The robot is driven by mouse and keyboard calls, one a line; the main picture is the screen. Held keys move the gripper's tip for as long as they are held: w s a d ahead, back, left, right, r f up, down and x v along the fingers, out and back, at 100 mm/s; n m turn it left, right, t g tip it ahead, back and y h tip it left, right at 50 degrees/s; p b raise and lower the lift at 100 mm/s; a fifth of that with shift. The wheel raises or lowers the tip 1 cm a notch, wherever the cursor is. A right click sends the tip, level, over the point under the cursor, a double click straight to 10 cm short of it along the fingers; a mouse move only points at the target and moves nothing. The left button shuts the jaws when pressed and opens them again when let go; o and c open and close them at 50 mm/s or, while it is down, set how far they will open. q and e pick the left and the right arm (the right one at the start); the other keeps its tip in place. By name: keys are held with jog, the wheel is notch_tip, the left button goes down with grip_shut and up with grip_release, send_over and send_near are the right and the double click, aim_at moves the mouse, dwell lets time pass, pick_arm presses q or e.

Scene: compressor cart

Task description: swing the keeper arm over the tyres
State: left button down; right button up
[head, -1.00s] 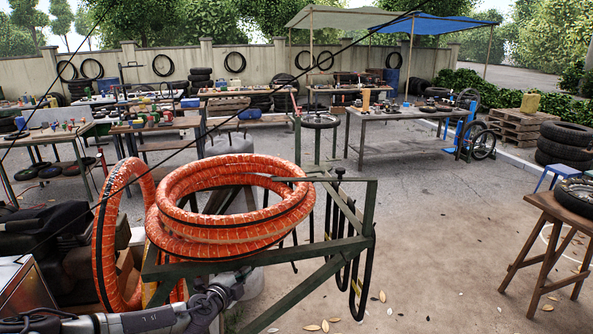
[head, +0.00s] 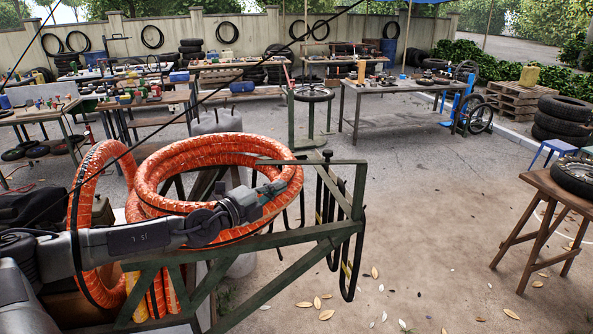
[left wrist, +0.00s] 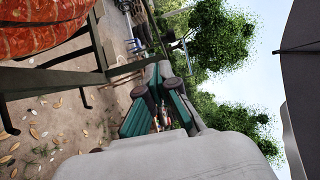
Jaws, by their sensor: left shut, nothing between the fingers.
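Orange-wrapped tyres (head: 165,170) lie coiled on the cart's green frame (head: 270,243), with one more orange loop (head: 80,225) upright at the left. A thin dark-green bar (head: 325,162), which looks like the keeper arm, runs level from the corner post at the right to near the coil's right edge. My left gripper (head: 292,180) is shut and empty, in front of the coil's right side and just below the bar's left end. I cannot tell whether it touches either. The left wrist view shows the fingers (left wrist: 163,75) together, with the orange wrap (left wrist: 45,25) at upper left.
Black loops (head: 350,255) hang at the frame's right end. A wooden stool (head: 545,190) carrying a tyre stands at the right. Workbenches (head: 400,90) stand behind. The ground (head: 440,230) between frame and stool is mostly clear.

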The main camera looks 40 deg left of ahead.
pick_arm(q)
jog(key=w+a+p, duration=0.1)
jog(key=w, duration=0.9)
jog(key=shift+w+a, duration=0.15)
jog(key=shift+w, duration=0.15)
